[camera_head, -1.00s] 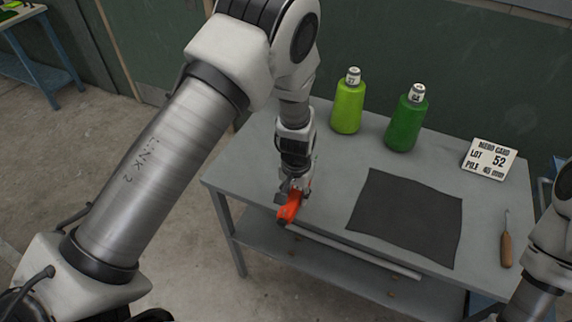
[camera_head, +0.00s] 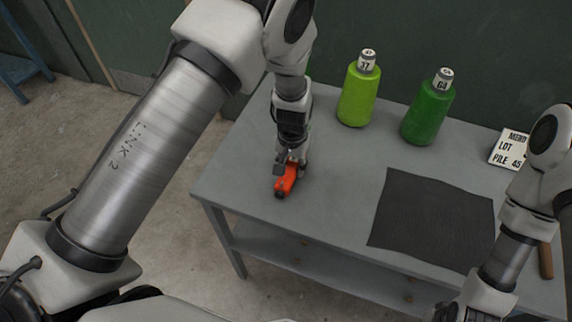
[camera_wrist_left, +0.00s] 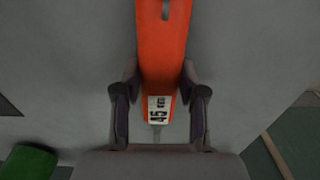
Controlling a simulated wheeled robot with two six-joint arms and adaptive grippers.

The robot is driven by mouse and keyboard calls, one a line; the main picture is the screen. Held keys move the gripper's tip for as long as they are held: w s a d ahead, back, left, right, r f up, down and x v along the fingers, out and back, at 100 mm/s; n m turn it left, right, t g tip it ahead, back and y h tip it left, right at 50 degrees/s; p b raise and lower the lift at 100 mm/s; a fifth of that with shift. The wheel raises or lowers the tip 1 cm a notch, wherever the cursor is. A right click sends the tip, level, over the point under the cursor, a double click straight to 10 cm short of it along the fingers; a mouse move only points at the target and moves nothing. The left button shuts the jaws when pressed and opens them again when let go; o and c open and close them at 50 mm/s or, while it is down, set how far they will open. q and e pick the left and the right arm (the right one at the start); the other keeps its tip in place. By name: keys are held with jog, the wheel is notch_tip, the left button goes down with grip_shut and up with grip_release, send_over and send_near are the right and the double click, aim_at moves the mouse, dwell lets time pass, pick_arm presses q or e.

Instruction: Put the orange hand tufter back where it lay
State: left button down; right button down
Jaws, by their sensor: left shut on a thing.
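The orange hand tufter (camera_head: 286,181) is in my left gripper (camera_head: 289,164), over the left part of the grey table (camera_head: 235,170). In the left wrist view the tufter (camera_wrist_left: 163,45) runs up between the fingers of my left gripper (camera_wrist_left: 160,82), which are shut on it. A white label reading 45 mm shows on its near end. I cannot tell whether the tufter touches the tabletop.
A lime cone (camera_head: 358,95) and a dark green cone (camera_head: 427,112) stand at the back. A dark cloth (camera_head: 430,220) lies right of the tufter. A wooden handle (camera_head: 545,261) shows partly behind my right arm. The table's left part is clear.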

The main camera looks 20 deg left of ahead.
aim_at(291, 164)
pick_arm(q)
jog(key=shift+r, duration=0.1)
jog(key=shift+w+a, duration=0.1)
jog(key=shift+w, duration=0.05)
jog(key=c, duration=0.7)
grip_release()
jog(key=shift+w+f, duration=0.1)
jog(key=shift+f, duration=0.15)
jog(key=shift+o, duration=0.2)
jog(key=shift+r, duration=0.1)
jog(key=shift+r, duration=0.1)
jog(key=shift+r, duration=0.35)
notch_tip(291, 164, up, 11)
jog(key=b, duration=0.2)
jog(key=shift+b, duration=0.3)
